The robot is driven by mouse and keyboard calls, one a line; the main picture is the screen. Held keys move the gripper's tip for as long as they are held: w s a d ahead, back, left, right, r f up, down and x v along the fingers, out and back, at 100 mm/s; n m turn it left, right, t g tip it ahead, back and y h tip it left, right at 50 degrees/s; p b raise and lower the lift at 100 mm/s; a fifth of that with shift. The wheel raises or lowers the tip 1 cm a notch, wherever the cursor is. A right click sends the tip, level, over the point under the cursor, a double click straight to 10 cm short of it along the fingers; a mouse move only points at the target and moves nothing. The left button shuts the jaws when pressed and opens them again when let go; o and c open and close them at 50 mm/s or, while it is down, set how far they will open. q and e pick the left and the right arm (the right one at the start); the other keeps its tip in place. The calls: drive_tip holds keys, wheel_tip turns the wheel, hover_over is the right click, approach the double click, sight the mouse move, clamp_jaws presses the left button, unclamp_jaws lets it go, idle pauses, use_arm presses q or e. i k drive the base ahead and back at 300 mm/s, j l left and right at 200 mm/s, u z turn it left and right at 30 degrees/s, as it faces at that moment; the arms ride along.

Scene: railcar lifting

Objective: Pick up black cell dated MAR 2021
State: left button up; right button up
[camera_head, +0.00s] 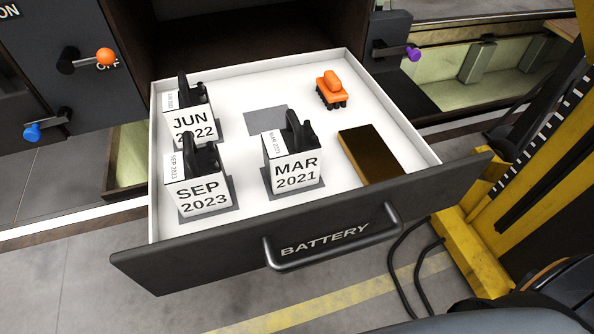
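The cell dated MAR 2021 (295,171) stands upright in the open drawer, near the front middle, on a grey square pad. It has white label faces and a black top with a raised black handle. Two similar cells stand to its left: SEP 2023 (203,195) at the front and JUN 2022 (194,124) behind it. Neither of my grippers shows in the head view, so their state cannot be seen.
The white drawer (262,72) is pulled out, with a BATTERY handle (333,238) on its dark front. It also holds an empty grey pad (266,121), an orange connector (331,88) and a dark gold block (371,155). A yellow lift frame (478,245) stands at right.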

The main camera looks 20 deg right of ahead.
sight(292, 154)
drive_tip(key=l, duration=1)
drive_tip(key=i+l, duration=0.15)
drive_tip(key=l, duration=0.8)
drive_tip(key=u, duration=0.05)
